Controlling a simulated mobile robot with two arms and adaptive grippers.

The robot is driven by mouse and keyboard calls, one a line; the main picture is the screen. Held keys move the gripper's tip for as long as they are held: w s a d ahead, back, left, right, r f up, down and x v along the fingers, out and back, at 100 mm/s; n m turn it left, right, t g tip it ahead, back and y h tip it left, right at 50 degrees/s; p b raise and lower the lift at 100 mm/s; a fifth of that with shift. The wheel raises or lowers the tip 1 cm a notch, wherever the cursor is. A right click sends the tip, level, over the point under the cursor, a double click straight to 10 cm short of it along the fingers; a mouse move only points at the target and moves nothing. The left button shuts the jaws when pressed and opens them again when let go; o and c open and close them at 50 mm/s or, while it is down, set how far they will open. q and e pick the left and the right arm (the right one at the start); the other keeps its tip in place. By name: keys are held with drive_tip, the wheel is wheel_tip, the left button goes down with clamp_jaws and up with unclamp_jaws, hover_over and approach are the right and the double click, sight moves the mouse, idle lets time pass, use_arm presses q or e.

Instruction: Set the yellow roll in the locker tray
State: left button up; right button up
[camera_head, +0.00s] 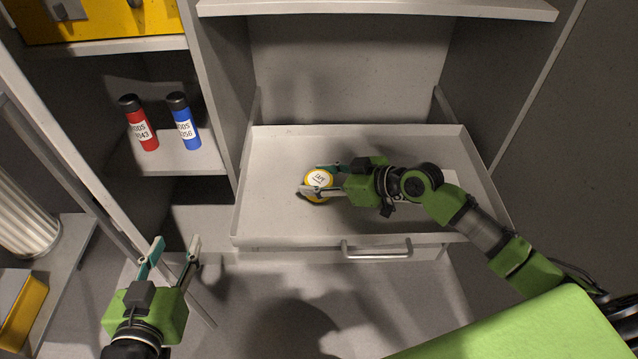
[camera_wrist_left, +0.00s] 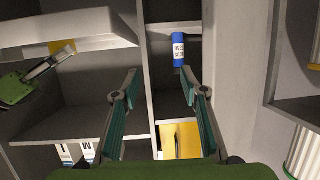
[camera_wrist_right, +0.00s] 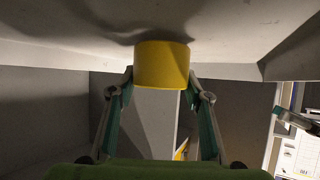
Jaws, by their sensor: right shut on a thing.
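The yellow roll (camera_head: 318,195), with a white label on its top face, is inside the open locker tray (camera_head: 270,215), left of its middle. My right gripper (camera_head: 311,179) is shut on it, one finger on each side. In the right wrist view the yellow roll (camera_wrist_right: 161,66) is between the fingertips, close against the tray floor (camera_wrist_right: 75,25); I cannot tell if it bears full weight there. It also shows at the tray in the left wrist view (camera_wrist_left: 62,46). My left gripper (camera_head: 174,243) is open and empty, in front of the locker, left of the tray.
A red bottle (camera_head: 141,127) and a blue bottle (camera_head: 186,125) stand on the shelf left of the tray. A yellow bin (camera_head: 105,20) is above them. The tray has a front handle (camera_head: 376,254). A ribbed white cylinder (camera_head: 25,222) stands far left. The tray's left part is clear.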

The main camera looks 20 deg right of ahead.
sight(325, 182)
use_arm(q)
drive_tip(key=shift+w+d+r+t, duration=0.1)
drive_tip(key=shift+w+r+t, duration=0.15)
drive_tip(key=shift+r, duration=0.2)
drive_tip(key=shift+w+d+r+t, duration=0.1)
drive_tip(key=shift+r+t, duration=0.15)
drive_tip(key=shift+r, duration=0.2)
use_arm(e)
drive_tip(key=shift+f, duration=0.35)
use_arm(q)
drive_tip(key=shift+r+h, duration=0.15)
drive_tip(key=shift+h, duration=0.15)
use_arm(e)
drive_tip(key=shift+f, duration=0.1)
drive_tip(key=o, duration=1.2)
use_arm(q)
drive_tip(key=shift+w+r, duration=0.1)
drive_tip(key=shift+r, duration=0.1)
drive_tip(key=shift+d, duration=0.1)
drive_tip(key=s+a+f+g+y+p, duration=0.1)
drive_tip(key=s+a+f+g, duration=0.1)
drive_tip(key=s+f+g, duration=0.2)
wheel_tip(325, 182, down, 4)
drive_tip(key=shift+s+r, duration=0.1)
drive_tip(key=shift+s, duration=0.1)
use_arm(e)
drive_tip(key=v, duration=0.7)
drive_tip(key=shift+s+d, duration=0.1)
drive_tip(key=shift+s, duration=0.1)
